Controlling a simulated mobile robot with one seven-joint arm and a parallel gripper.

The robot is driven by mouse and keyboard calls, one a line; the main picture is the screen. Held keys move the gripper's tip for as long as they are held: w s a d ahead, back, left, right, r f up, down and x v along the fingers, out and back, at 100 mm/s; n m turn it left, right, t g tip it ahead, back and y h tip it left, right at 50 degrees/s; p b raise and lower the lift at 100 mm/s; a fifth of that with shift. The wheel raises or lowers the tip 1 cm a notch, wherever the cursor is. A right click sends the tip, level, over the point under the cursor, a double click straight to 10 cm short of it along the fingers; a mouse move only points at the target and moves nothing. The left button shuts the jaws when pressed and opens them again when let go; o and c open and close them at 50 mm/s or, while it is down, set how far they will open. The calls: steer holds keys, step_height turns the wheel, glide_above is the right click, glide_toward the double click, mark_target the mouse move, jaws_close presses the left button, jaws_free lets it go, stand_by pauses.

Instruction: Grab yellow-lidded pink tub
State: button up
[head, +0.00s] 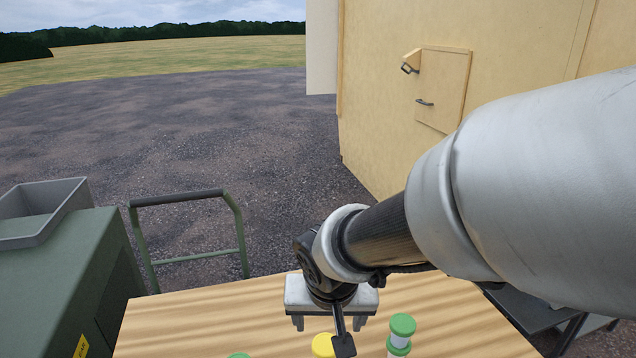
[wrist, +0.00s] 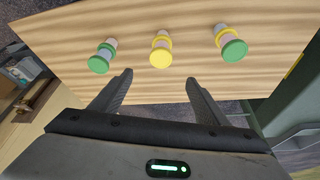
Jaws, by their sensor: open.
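The yellow-lidded tub (wrist: 160,58) stands in the middle of a row of three on the wooden table, with a yellow band and a pale pinkish body partly hidden by its lid. Its yellow lid (head: 322,345) shows at the bottom edge of the head view, partly cut off. My gripper (wrist: 158,77) is open and empty. In the wrist view its two fingers point toward the yellow-lidded tub, one to each side, and the tub lies just beyond the fingertips. In the head view my gripper (head: 330,322) hangs over the table beside the yellow lid.
Green-lidded tubs flank it: one with a green band (wrist: 100,62), also in the head view (head: 402,326), and one with a yellow band (wrist: 233,49). The wooden table (head: 180,325) is otherwise clear. A green cabinet (head: 70,270) with a grey bin (head: 45,222) stands left.

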steer(key=b, duration=0.9)
glide_toward(326, 344)
steer(key=x, duration=0.5)
steer(key=shift+w+f, duration=0.15)
steer(key=b+x, duration=0.3)
steer(key=x, duration=0.2)
steer(key=shift+f+b, duration=0.15)
steer(key=shift+b, duration=0.15)
steer(key=c, duration=1.1)
steer(key=shift+c, duration=0.2)
